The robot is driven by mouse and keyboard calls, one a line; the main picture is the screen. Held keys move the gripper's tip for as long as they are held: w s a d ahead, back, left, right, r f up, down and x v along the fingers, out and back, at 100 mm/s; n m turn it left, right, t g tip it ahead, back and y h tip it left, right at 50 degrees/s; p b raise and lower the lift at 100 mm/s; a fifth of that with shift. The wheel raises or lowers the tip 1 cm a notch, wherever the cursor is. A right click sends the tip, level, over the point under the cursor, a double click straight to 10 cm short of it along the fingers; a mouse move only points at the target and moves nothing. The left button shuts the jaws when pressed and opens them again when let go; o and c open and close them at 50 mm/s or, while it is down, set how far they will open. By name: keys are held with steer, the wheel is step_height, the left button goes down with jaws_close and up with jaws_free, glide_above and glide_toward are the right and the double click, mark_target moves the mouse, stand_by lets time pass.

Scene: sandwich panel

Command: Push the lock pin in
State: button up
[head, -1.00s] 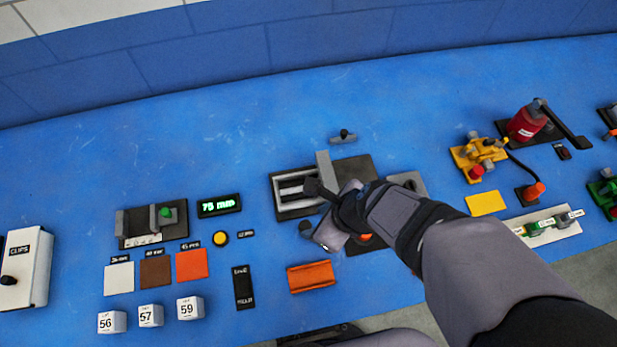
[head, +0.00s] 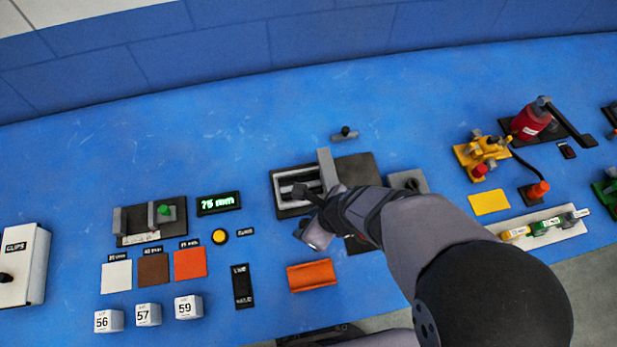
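A black-based fixture (head: 362,168) with a grey slotted frame (head: 284,179) and an upright grey plate (head: 327,168) sits at the middle of the bench. My gripper (head: 302,193) is over the front of the slotted frame, its dark fingers pointing left. I cannot tell whether it touches the frame or whether the fingers are apart. My wrist and forearm cover the fixture's front right part. I cannot pick out the lock pin for certain; it may be hidden behind my gripper or arm.
A small dark knob on a grey base (head: 345,134) stands behind the fixture. An orange block (head: 312,275) lies in front. A display reading 75 mm (head: 218,203) is on the left.

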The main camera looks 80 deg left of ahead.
jaws_close()
steer(key=shift+f+b, duration=1.05)
steer(key=shift+f, duration=0.25)
steer(key=shift+d, duration=0.2)
steer(key=shift+c, duration=0.2)
jaws_free()
steer(key=shift+o, duration=1.1)
steer(key=shift+a, duration=0.15)
steer(key=shift+r, duration=0.1)
